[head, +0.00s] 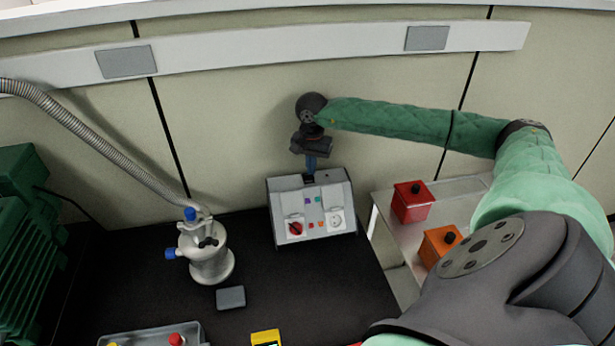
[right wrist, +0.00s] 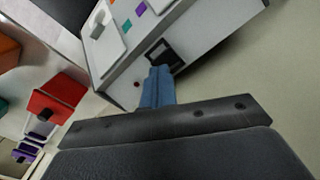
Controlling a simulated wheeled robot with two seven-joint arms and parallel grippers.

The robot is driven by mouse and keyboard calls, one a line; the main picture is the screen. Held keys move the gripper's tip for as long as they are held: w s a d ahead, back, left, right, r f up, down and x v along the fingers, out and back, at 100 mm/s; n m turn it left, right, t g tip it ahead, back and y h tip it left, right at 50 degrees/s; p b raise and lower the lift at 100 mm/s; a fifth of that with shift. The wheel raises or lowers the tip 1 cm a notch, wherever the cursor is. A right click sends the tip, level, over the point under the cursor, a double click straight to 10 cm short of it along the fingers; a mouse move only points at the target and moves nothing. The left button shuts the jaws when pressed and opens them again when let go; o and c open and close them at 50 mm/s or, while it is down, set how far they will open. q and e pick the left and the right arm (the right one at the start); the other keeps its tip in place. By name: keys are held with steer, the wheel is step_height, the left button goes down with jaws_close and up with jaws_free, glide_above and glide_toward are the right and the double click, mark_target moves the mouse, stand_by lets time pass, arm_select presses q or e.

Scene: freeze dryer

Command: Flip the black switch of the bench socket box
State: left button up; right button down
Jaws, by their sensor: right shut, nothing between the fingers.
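The bench socket box (head: 312,207) is a light grey box at the back of the dark bench, with a red knob and a white socket on its front. Its black switch (right wrist: 163,53) shows in the right wrist view as a dark rocker in a frame on the box's top face. My right gripper (head: 311,165) is shut and empty, with its blue fingers pointing down at the top of the box. In the right wrist view the blue fingertips (right wrist: 158,72) are at the near edge of the switch; I cannot tell whether they touch it. My left gripper is not in view.
A metal vessel (head: 207,255) with blue caps and a hose stands left of the box. A small grey block (head: 231,298) lies in front. Red (head: 412,202) and orange (head: 439,245) boxes stand on a side shelf at right. The wall is close behind the box.

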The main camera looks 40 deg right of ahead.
steer(key=shift+r+p, duration=0.4)
steer(key=shift+r, duration=2.6)
